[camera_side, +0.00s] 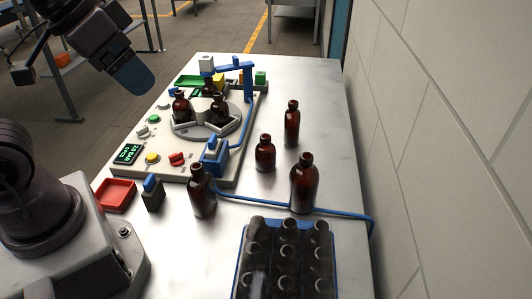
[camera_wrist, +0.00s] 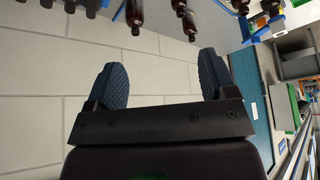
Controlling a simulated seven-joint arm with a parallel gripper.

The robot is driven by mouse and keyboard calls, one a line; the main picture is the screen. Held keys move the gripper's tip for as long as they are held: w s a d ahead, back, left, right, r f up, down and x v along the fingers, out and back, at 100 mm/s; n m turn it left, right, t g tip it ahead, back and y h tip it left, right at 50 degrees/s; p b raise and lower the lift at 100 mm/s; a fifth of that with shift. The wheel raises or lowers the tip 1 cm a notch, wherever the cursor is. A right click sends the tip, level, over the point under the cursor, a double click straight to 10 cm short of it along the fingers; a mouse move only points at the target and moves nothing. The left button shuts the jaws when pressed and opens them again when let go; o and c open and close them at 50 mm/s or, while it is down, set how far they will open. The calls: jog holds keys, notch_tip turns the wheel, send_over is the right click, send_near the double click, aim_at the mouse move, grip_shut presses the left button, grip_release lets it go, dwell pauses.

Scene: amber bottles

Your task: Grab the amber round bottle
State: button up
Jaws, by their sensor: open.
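Several amber bottles with dark necks stand upright on the metal table. One (camera_side: 202,193) is near the front left, a larger one (camera_side: 304,184) is to its right, a short rounded one (camera_side: 265,154) is behind them, and a slim tall one (camera_side: 291,125) is farther back. More amber bottles (camera_side: 219,110) sit on the round carousel. I cannot tell for sure which is the round bottle; the short one looks roundest. My gripper (camera_wrist: 162,72) is open and empty. In the side view my gripper (camera_side: 135,74) is high at the upper left, well away from the bottles.
The machine (camera_side: 120,167) with buttons and a blue arm (camera_side: 248,110) fills the left. A red tray (camera_side: 116,195) lies nearby. A wall (camera_side: 430,120) borders the right.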

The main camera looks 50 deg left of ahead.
jog(key=w+a+f+m+g+y, duration=0.5)
jog(key=w+a+f+m+y, duration=0.4)
jog(key=w+f+m+y, duration=0.3)
jog(key=m+t+h, duration=0.2)
jog(key=m+t, duration=1.2)
jog(key=m, duration=0.3)
send_near(263, 145)
jog(key=x, duration=0.3)
jog(key=shift+s+a+r, duration=0.1)
jog(key=shift+r, duration=0.05)
jog(key=shift+m+t, duration=0.3)
jog(key=x, duration=0.7)
jog(key=shift+w+f, duration=0.25)
jog(key=shift+f, duration=0.05)
jog(key=c, duration=1)
